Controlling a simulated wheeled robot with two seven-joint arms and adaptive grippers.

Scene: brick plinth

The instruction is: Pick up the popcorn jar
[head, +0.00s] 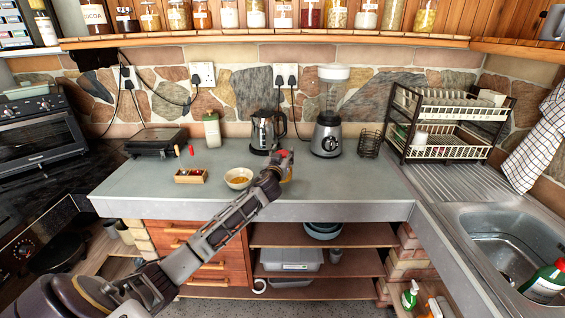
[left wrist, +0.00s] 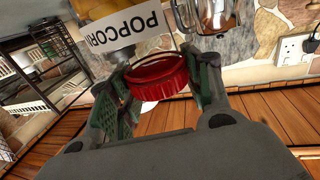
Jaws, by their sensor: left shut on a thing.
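The popcorn jar has a red lid and a white label reading POPCORN; the jar (left wrist: 155,75) fills the middle of the left wrist view, which is turned over. My left gripper (head: 282,160) is shut on the jar near its lid, with one finger on each side. In the head view the gripper is over the counter, in front of the kettle, and hides most of the jar (head: 289,174). I cannot tell whether its base touches the counter. My right gripper is not in view.
A kettle (head: 264,133) and a blender (head: 328,135) stand behind the gripper. A bowl (head: 238,178) and a small wooden tray (head: 190,176) are to its left. The dish rack (head: 450,120) and sink (head: 510,250) are right. The counter (head: 350,187) is clear right of the gripper.

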